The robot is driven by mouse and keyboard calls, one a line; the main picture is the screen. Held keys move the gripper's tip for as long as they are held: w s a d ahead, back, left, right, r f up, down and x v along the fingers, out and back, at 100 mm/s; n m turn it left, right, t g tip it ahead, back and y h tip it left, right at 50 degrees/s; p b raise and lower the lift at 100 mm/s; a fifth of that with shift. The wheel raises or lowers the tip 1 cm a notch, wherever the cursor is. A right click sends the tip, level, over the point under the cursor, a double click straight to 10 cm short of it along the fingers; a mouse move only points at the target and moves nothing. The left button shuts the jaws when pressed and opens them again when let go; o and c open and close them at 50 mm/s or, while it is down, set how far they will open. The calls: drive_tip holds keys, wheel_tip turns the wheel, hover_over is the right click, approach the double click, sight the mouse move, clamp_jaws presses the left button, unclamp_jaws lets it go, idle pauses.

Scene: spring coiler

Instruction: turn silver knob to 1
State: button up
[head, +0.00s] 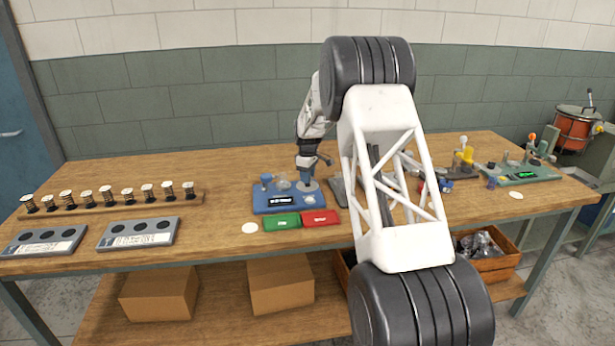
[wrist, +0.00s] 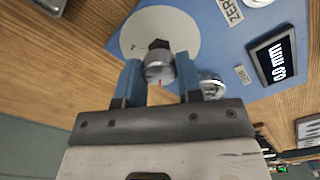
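A silver knob (wrist: 158,68) with a small red mark sits in front of a pale round disc (wrist: 185,30) on the blue device (wrist: 222,50). A black hexagonal part shows just behind it. In the wrist view my gripper (wrist: 158,78) has one blue finger on each side of the knob. The fingers are apart by about the knob's width. Whether they press on it I cannot tell. In the head view my gripper (head: 306,172) is over the right part of the blue device (head: 272,205); the knob is hidden there.
A digital display in mm (wrist: 273,58) and a second shiny round part (wrist: 212,86) lie beside the right finger. A green block (head: 282,222) and a red block (head: 320,217) lie before the device. A rack of springs (head: 110,205) stands left.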

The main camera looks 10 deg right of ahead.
drive_tip(key=shift+c, duration=0.8)
drive_tip(key=shift+m, duration=0.4)
drive_tip(key=m, duration=0.7)
drive_tip(key=shift+m, duration=0.4)
drive_tip(key=m, duration=0.4)
drive_tip(key=shift+m, duration=0.3)
drive_tip(key=m, duration=0.4)
drive_tip(key=shift+m, duration=0.4)
